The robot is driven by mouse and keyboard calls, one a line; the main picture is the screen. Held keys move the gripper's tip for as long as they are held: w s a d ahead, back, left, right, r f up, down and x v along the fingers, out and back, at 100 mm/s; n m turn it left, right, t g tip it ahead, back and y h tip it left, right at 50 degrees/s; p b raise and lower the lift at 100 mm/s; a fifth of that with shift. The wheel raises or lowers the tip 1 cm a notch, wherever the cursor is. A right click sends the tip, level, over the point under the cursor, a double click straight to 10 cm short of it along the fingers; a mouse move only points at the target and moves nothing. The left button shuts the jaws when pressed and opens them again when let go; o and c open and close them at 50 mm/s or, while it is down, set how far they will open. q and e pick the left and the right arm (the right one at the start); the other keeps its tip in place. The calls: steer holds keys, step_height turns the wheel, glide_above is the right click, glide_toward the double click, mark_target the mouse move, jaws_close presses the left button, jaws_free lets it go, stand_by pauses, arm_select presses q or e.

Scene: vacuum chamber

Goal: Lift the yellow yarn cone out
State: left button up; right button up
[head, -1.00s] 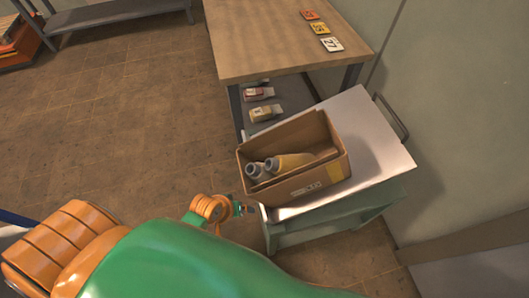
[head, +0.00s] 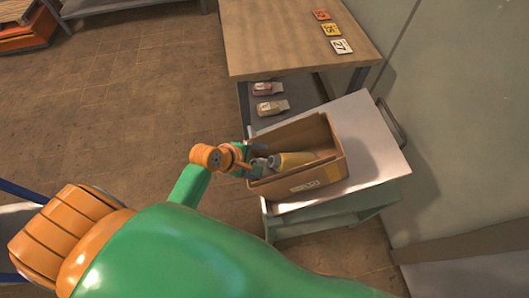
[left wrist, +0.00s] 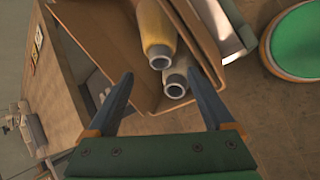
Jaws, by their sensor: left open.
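The yellow yarn cone (head: 292,160) lies on its side in an open cardboard box (head: 318,183). It also shows in the left wrist view (left wrist: 154,28), its grey tube end toward me. A second cone with a grey end (left wrist: 175,83) lies beside it, and its body is mostly hidden. My left gripper (head: 256,168) is at the box's left end. In the left wrist view the gripper (left wrist: 163,88) is open, its two fingers apart with the cone ends between and beyond them, and nothing is held. My right gripper is not in view.
The box stands on a white-topped cart (head: 374,155) with a handle, close to the wall. A wooden table (head: 290,40) with numbered cards (head: 331,30) stands behind it. Bottle-like items (head: 272,107) lie on its lower shelf.

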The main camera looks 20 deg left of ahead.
mark_target(272, 161)
arm_select(q)
steer(key=b+x, duration=0.2)
steer(key=x, duration=0.6)
steer(key=shift+w+f, duration=0.15)
steer(key=shift+f, duration=0.15)
jaws_close()
steer(key=r+p, duration=0.1)
steer(key=s+a+r+p, duration=0.1)
steer(key=shift+a+p, duration=0.2)
steer(key=shift+p, duration=0.1)
steer(key=shift+s+a+r, duration=0.4)
steer(key=shift+s+a, duration=0.1)
steer(key=shift+a, duration=0.25)
steer(key=shift+s+a+r, duration=0.4)
steer(key=shift+s+a, duration=0.1)
steer(key=shift+a, duration=0.25)
steer(key=s+a+r, duration=0.6)
steer(key=a+r, duration=0.1)
steer(key=a, duration=0.2)
steer(key=shift+a+r, duration=0.25)
steer(key=shift+r, duration=0.15)
